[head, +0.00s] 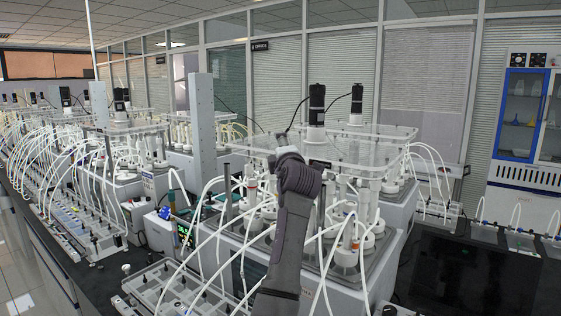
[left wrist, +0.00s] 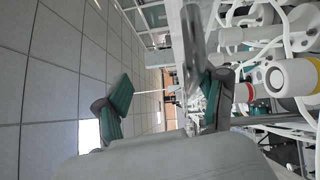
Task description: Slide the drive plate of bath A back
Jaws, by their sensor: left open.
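White tubes arch from the bath to a rack (head: 165,290) at the front left. A grey upright column (head: 201,125) stands behind left. More baths (head: 125,165) line the bench to the left. A dark panel (head: 470,275) is at the lower right.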

